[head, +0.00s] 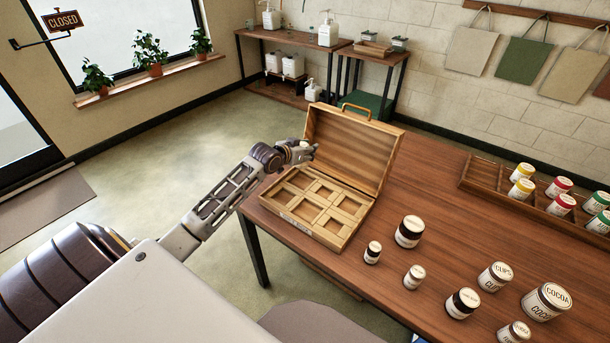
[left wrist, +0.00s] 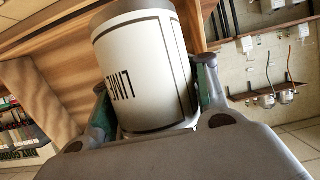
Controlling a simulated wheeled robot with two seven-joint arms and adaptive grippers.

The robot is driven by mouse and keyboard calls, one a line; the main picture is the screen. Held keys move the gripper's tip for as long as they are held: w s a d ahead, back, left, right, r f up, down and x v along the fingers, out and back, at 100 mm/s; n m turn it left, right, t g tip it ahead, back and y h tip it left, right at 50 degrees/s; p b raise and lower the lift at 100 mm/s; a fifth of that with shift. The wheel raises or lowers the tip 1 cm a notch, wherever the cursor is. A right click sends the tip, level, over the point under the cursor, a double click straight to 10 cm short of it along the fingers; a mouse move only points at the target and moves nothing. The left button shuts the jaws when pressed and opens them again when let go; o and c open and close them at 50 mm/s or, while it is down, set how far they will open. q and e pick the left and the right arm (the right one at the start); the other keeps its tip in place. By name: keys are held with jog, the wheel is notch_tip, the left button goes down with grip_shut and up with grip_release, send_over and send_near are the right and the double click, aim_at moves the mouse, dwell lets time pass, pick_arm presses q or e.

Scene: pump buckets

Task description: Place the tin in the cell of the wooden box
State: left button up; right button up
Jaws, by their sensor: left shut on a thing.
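The wooden box (head: 288,222) stands open on the table's left end, its lid raised at the back and its tray split into several empty-looking cells. My left gripper (head: 304,152) is above the box's back left part, near the raised lid. The fingers sit on both sides of the tin. In the head view the tin is mostly hidden by the gripper. My right gripper is not in view.
A wooden rack (head: 478,182) with coloured tins lies at the far right. Bare table lies between box and rack.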

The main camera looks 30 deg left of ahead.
aim_at(312, 166)
pick_arm(q)
notch_tip(312, 166, down, 4)
jog(key=shift+f, duration=0.65)
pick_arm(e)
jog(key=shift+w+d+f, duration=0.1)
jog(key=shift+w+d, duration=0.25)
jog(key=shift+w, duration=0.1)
pick_arm(q)
jog(key=shift+f, duration=1.6)
jog(key=shift+f+b, duration=0.25)
jog(key=shift+b, duration=0.05)
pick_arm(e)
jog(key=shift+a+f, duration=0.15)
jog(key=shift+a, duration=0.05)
pick_arm(q)
jog(key=shift+s+f, duration=0.1)
jog(key=shift+f, duration=0.25)
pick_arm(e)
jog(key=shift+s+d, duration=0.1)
